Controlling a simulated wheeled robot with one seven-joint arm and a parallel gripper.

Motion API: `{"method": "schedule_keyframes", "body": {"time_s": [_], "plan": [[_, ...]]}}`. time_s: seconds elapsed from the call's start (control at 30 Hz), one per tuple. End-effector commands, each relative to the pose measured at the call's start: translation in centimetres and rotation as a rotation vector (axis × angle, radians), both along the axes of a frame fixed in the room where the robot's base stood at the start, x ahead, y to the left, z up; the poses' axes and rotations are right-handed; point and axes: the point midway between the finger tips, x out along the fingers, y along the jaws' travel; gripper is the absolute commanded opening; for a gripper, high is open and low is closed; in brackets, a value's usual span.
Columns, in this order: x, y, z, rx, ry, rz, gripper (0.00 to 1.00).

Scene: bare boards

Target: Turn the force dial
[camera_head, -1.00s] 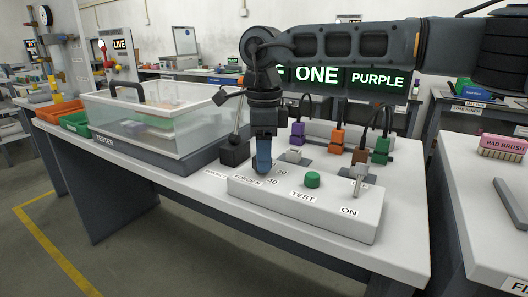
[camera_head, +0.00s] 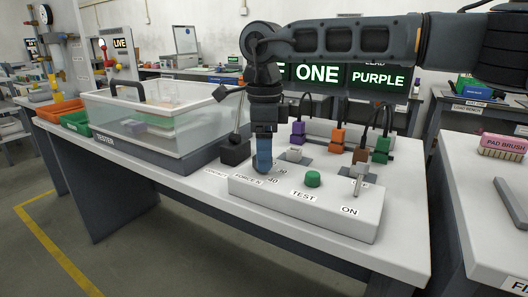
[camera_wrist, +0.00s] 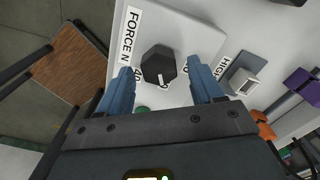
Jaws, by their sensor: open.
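The force dial (camera_wrist: 158,62) is a dark faceted knob with a white mark on its lower side in the wrist view. It sits on the white control box (camera_head: 330,213) beside a "FORCE N" label (camera_wrist: 131,36). Scale numbers around it are partly hidden by my fingers. My gripper (camera_wrist: 160,68) points down over the dial, its two blue fingers open on either side with gaps showing to the knob. In the head view my gripper (camera_head: 264,168) hides the dial; "30" and "40" show beside it.
A green TEST button (camera_head: 313,179) and a metal ON switch (camera_head: 358,186) stand right of the dial. A dark block with a lever (camera_head: 235,150) is close on the left. A clear-lidded tester (camera_head: 165,118) stands further left. Coloured plugs with cables (camera_head: 337,140) are behind.

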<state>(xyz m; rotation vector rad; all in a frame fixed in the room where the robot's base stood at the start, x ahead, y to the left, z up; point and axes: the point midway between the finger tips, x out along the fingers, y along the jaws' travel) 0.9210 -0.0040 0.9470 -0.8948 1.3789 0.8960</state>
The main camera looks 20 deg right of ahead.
Motion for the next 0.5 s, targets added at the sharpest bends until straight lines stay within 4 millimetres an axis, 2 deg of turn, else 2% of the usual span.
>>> {"method": "schedule_keyframes", "body": {"time_s": [0.4,0.5], "plan": [[0.1,0.0,6.2,-0.001,-0.003,-0.001,0.66],[0.1,0.0,7.1,0.0,-0.003,0.0,0.66]]}}
